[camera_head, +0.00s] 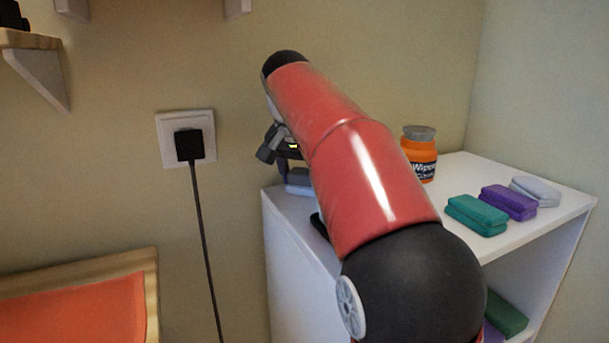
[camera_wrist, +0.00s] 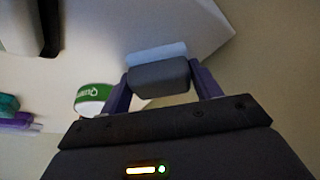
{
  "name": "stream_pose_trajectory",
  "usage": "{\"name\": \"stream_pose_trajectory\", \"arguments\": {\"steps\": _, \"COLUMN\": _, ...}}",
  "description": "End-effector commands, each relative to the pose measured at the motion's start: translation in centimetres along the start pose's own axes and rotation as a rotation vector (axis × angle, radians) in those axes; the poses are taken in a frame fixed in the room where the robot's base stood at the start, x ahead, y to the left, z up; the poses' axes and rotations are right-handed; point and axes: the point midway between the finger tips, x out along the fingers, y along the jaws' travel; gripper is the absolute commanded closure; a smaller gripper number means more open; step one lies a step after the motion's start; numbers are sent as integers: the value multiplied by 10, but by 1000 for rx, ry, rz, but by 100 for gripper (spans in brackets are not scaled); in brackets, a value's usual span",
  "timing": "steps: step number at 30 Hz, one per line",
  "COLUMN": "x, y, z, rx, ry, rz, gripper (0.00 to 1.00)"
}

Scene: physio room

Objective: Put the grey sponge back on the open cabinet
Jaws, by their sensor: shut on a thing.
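In the wrist view my gripper (camera_wrist: 161,86) is shut on a dark grey block, the grey sponge (camera_wrist: 160,77), held between its two fingers. A paler blue-grey layer (camera_wrist: 157,53) shows along the sponge's far side; I cannot tell whether it is part of it. The open cabinet (camera_head: 279,222) is white and stands at the right in the head view. My gripper (camera_head: 288,152) is partly hidden by my red arm, over the cabinet's back left corner. A grey-blue block (camera_head: 298,178) shows under it, seemingly at the top surface; contact is unclear.
Teal (camera_head: 476,214), purple (camera_head: 508,201) and pale grey (camera_head: 536,190) blocks lie at the cabinet top's right. An orange jar (camera_head: 419,155) stands behind them. A green-labelled container (camera_wrist: 93,97) is left of my gripper in the wrist view. A wall plug (camera_head: 189,145) has a hanging cable.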

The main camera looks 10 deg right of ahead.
Motion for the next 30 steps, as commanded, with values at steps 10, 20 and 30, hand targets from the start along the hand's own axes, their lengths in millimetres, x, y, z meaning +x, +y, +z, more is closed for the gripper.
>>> {"name": "stream_pose_trajectory", "arguments": {"steps": 10, "x": 2, "y": 0, "z": 1, "rx": 0, "ry": 0, "rz": 0, "gripper": 15}}
{"name": "stream_pose_trajectory", "arguments": {"steps": 20, "x": -17, "y": 0, "z": -1, "rx": 0, "ry": 2, "rz": -2, "gripper": 15}}
{"name": "stream_pose_trajectory", "arguments": {"steps": 30, "x": -69, "y": 0, "z": -1, "rx": 0, "ry": 1, "rz": -1, "gripper": 15}}
